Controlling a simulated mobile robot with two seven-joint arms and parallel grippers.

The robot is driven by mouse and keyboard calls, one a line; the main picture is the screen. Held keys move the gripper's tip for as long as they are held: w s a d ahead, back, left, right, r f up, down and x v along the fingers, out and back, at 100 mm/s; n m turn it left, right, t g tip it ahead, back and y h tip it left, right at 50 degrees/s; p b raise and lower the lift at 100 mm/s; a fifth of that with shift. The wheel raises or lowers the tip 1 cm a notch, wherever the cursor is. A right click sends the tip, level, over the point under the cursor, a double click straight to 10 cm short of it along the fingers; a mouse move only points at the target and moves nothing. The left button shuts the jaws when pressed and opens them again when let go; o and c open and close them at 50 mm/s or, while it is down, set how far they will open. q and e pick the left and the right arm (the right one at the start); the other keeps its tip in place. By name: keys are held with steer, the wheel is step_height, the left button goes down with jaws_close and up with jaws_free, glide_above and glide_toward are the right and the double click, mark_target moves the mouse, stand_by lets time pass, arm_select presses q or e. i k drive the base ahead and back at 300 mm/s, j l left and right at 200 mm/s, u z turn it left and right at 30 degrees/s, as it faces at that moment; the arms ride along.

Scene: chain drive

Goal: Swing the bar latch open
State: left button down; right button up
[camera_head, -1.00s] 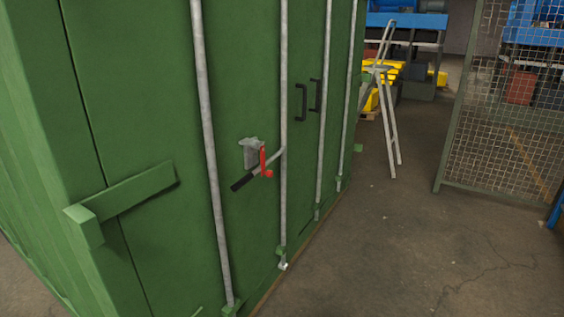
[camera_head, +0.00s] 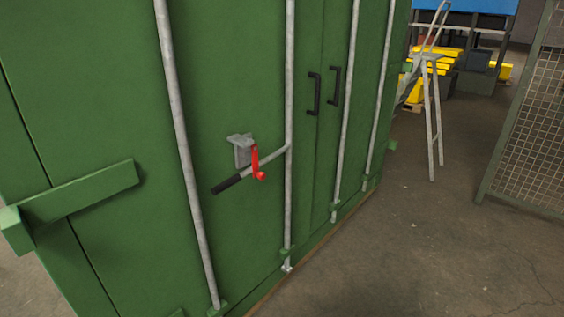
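A bar latch handle (camera_head: 228,184) with a black grip reaches from a grey vertical locking bar (camera_head: 289,120) down to the left across the green container door. A red catch (camera_head: 256,163) hangs over the handle beside a grey bracket (camera_head: 242,149) fixed to the door. The handle lies close along the door face. Neither of my grippers shows in the head view.
A green bar (camera_head: 80,193) juts from the door at left. Two black door handles (camera_head: 314,94) are right of the latch. A stepladder (camera_head: 434,110) and a mesh fence (camera_head: 530,150) stand at right. Concrete floor (camera_head: 390,250) before the door is clear.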

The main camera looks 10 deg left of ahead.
mark_target(262, 176)
steer(key=i+l, duration=0.2)
steer(key=l, duration=0.15)
steer(key=i+l, duration=0.2)
steer(key=l, duration=0.15)
steer(key=i+l+u, duration=0.1)
steer(key=l, duration=0.3)
steer(key=i+l, duration=0.45)
steer(key=l, duration=0.25)
steer(key=i+l+u, duration=0.1)
steer(key=l, duration=0.3)
steer(key=i+l, duration=0.3)
steer(key=l, duration=0.1)
